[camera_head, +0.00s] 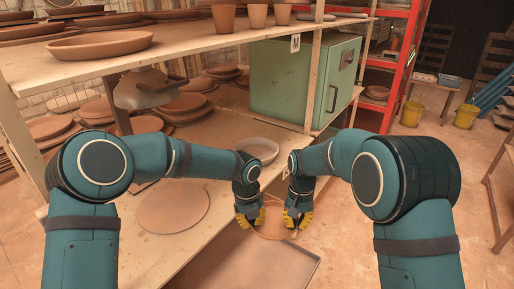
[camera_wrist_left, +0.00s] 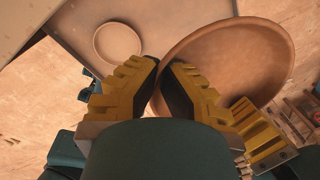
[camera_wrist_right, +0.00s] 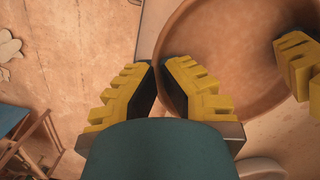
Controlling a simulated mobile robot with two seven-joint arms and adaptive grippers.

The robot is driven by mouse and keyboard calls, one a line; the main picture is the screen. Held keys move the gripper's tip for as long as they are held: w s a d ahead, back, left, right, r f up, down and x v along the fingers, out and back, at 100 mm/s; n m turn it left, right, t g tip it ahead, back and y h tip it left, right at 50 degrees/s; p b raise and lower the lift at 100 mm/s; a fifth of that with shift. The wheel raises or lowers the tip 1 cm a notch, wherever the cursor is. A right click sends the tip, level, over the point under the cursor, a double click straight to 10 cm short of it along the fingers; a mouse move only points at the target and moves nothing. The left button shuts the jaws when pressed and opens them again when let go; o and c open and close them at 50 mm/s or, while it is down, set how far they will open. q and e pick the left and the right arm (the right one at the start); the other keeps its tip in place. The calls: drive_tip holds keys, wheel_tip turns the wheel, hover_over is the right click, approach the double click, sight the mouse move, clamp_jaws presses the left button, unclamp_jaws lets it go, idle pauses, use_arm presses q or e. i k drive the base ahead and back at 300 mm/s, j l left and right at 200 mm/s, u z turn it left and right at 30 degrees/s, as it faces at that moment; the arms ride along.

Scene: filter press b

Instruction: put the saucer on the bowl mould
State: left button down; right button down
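The saucer (camera_head: 272,222) is a round, shallow, reddish-brown dish, held roughly level between my two grippers. It fills the upper right of the left wrist view (camera_wrist_left: 230,65) and much of the right wrist view (camera_wrist_right: 225,50). My left gripper (camera_head: 249,218) has its fingers closed on the saucer's left rim. My right gripper (camera_head: 298,217) has its fingers closed on the right rim. A pale, round bowl (camera_head: 257,150), probably the bowl mould, stands on the lower shelf behind my grippers, apart from the saucer. A pale-rimmed round dish (camera_wrist_left: 118,45) shows in the left wrist view; I cannot tell whether it is this bowl.
A flat round disc (camera_head: 172,208) lies on the shelf at left. A dark-edged board (camera_head: 245,262) is below my grippers. A green cabinet (camera_head: 290,85) and wooden shelf post (camera_head: 313,85) stand behind. Stacked clay plates (camera_head: 185,105) fill the shelf's back. Open floor is at right.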

sight(256, 153)
drive_tip(key=i+l+u, duration=0.45)
drive_tip(key=l, duration=0.15)
drive_tip(key=i+l+u, duration=0.2)
drive_tip(key=l, duration=0.15)
drive_tip(key=i+l+u, duration=0.25)
drive_tip(key=l+u, duration=0.2)
drive_tip(key=l, duration=0.3)
drive_tip(key=i+l+u, duration=0.25)
drive_tip(key=l, duration=0.2)
drive_tip(key=l+u, duration=0.2)
drive_tip(key=l, duration=0.2)
drive_tip(key=l+u, duration=0.25)
drive_tip(key=l, duration=0.2)
